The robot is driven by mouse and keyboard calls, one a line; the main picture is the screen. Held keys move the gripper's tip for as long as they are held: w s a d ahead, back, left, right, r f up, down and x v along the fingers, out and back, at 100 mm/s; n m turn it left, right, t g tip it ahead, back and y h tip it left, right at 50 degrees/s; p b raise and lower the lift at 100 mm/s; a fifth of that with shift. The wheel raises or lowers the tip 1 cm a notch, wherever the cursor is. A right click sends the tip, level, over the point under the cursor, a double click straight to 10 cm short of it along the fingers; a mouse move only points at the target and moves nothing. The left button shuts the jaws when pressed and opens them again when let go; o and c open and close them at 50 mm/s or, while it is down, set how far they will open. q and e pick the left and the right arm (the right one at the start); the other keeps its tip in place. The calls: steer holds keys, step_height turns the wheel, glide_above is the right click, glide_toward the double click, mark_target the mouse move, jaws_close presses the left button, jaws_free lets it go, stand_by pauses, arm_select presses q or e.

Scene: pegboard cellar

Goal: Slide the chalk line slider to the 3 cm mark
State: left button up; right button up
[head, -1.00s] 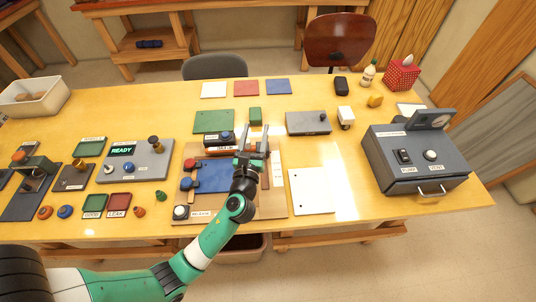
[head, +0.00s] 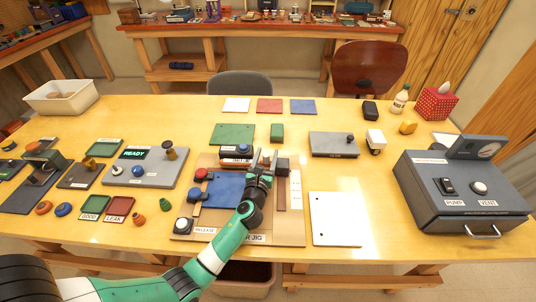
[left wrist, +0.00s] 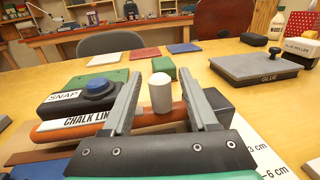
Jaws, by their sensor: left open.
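The chalk line unit (head: 236,161) stands at the back of the tan jig board (head: 204,229). In the left wrist view it has an orange bar with a chalk line label (left wrist: 88,122), a blue snap button (left wrist: 101,86) on a black housing at left, and a dark block (left wrist: 228,104) at right. A cream rounded knob (left wrist: 161,93) rises by the bar. My left gripper (head: 264,158) is open, its fingers on either side of the knob with gaps visible. Whether they touch it is unclear. My right gripper is out of view.
A blue pad (head: 224,188) and red knob (head: 201,174) lie left of my left wrist. A white sheet (head: 334,219) lies right of the board. The grey glue plate (head: 334,144) and green block (head: 277,132) stand behind. A grey pump box (head: 460,190) is at far right.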

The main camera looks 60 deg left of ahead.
arm_select(q)
steer(key=shift+x, duration=1.15)
jaws_close()
stand_by(0.5)
